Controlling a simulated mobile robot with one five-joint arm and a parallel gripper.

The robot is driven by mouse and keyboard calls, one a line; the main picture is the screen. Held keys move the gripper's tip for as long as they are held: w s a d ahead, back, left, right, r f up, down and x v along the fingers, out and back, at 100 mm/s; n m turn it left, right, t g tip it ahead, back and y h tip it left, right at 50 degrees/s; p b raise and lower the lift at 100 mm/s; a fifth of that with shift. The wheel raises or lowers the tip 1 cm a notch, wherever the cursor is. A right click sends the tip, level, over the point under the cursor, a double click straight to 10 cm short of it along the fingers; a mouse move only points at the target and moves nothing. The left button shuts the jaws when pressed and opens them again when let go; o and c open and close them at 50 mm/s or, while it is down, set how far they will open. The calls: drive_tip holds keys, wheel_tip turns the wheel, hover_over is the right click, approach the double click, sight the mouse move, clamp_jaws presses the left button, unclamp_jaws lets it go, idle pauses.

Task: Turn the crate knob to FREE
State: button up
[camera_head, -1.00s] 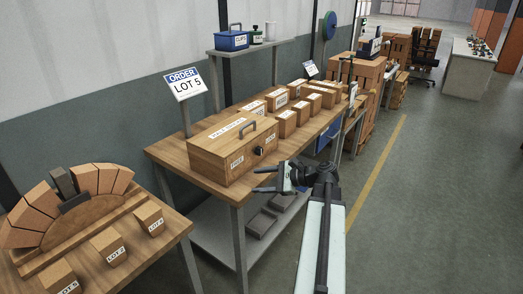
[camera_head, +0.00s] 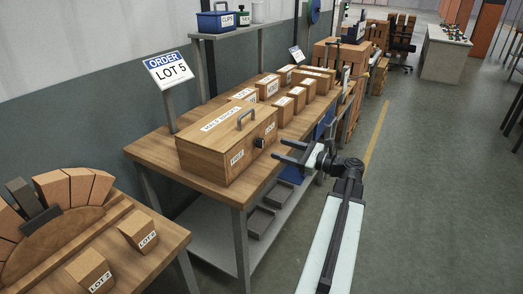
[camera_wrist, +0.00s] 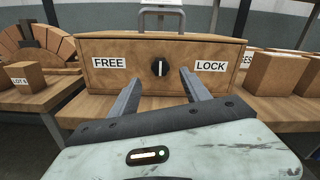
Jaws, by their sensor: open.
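A wooden crate (camera_head: 212,150) with a metal lid handle sits on the workbench. In the wrist view its front face (camera_wrist: 130,76) has a FREE label (camera_wrist: 109,62) at left and a LOCK label (camera_wrist: 211,65) at right. A round black knob (camera_wrist: 159,67) is between them, its white mark upright, pointing at neither label. The knob also shows in the head view (camera_head: 260,142). My gripper (camera_head: 278,150) is open and empty in front of the crate, apart from the knob. In the wrist view its two fingers (camera_wrist: 159,72) point toward the crate, below the knob.
A sign reading ORDER LOT 5 (camera_head: 168,70) stands behind the crate. Several small labelled boxes (camera_head: 283,108) stand on the bench (camera_head: 150,152) to the right. A second table at left carries a brick arch (camera_head: 70,190) and lot blocks (camera_head: 138,230). The floor at right is clear.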

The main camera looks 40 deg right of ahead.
sight(263, 144)
drive_tip(key=x, duration=0.8)
drive_tip(key=shift+f, duration=0.1)
drive_tip(key=c, duration=1.2)
